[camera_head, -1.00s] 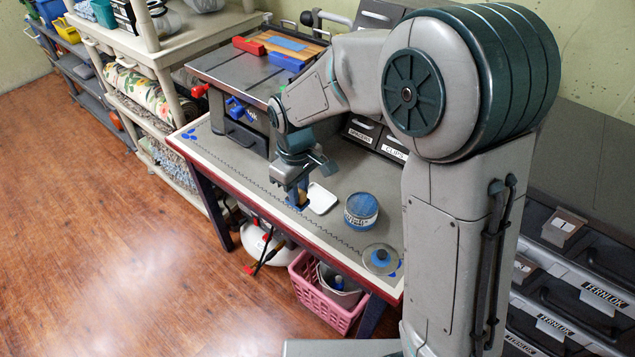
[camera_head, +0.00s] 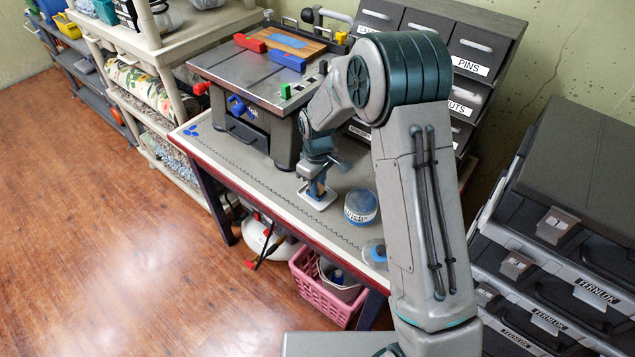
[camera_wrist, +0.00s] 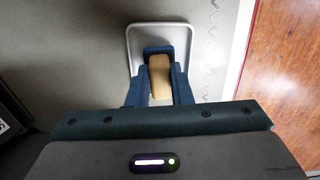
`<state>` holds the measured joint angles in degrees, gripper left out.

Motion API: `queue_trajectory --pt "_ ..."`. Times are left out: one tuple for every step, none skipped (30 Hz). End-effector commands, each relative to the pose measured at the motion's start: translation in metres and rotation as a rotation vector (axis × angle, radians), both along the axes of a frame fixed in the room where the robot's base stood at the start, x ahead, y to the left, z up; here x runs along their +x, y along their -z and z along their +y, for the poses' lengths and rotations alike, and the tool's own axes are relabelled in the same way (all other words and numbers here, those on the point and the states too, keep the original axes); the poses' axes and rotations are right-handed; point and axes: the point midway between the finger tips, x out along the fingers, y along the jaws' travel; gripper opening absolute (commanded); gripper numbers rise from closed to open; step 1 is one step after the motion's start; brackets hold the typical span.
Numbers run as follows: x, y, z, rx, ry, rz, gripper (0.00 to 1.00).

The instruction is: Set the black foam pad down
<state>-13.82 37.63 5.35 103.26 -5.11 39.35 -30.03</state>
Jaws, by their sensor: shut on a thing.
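My gripper (camera_head: 317,190) is over the small white tray (camera_head: 328,200) on the workbench, pointing down. In the wrist view, the two blue fingers (camera_wrist: 158,85) are shut on a tan block (camera_wrist: 160,78). A dark blue-black piece (camera_wrist: 157,49) shows at the far end of the block, inside the outline of the white tray (camera_wrist: 190,50). I cannot clearly make out a black foam pad; the held thing looks tan. Whether the block touches the tray floor cannot be told, as the fingers hide its lower part.
A blue-and-white tin (camera_head: 361,207) stands just right of the tray. A round clear lid-like disc (camera_head: 375,254) lies near the front corner. A grey machine table (camera_head: 255,85) stands behind left. The bench's front edge (camera_head: 290,225) is close; bare bench lies left of the tray.

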Motion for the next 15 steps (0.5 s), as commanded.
queue_trajectory --pt "-0.0002 0.0026 0.0000 0.000 0.000 0.000 0.01" --pt "-0.0001 0.0030 0.0001 0.000 0.000 0.000 0.01" --pt "0.0001 0.0028 0.0001 0.000 0.000 -0.001 0.01" --pt "0.0001 0.0027 0.0001 0.000 0.000 -0.001 0.01" --pt "0.0001 0.0027 0.0001 0.000 0.000 -0.001 0.01" --pt "0.0000 0.0027 0.0001 0.000 0.000 -0.001 0.01" --pt "0.0000 0.0028 0.0001 0.000 0.000 -0.001 0.01" --pt "0.0000 0.0033 0.0001 0.000 0.000 -0.001 0.01" --pt "0.0000 0.0046 0.0001 0.000 0.000 -0.001 0.01" --pt "0.0000 0.0037 0.0001 0.000 0.000 -0.001 0.27" --pt "0.0000 0.0035 0.0001 0.000 0.000 -0.001 0.36" --pt "-0.0001 0.0035 0.0002 0.001 0.000 -0.001 0.41" --pt "-0.0001 0.0035 0.0002 0.001 0.000 -0.001 0.41" --pt "-0.0001 0.0035 0.0002 0.000 0.000 0.000 0.41" --pt "-0.0002 0.0035 0.0001 0.000 0.000 0.000 0.41"
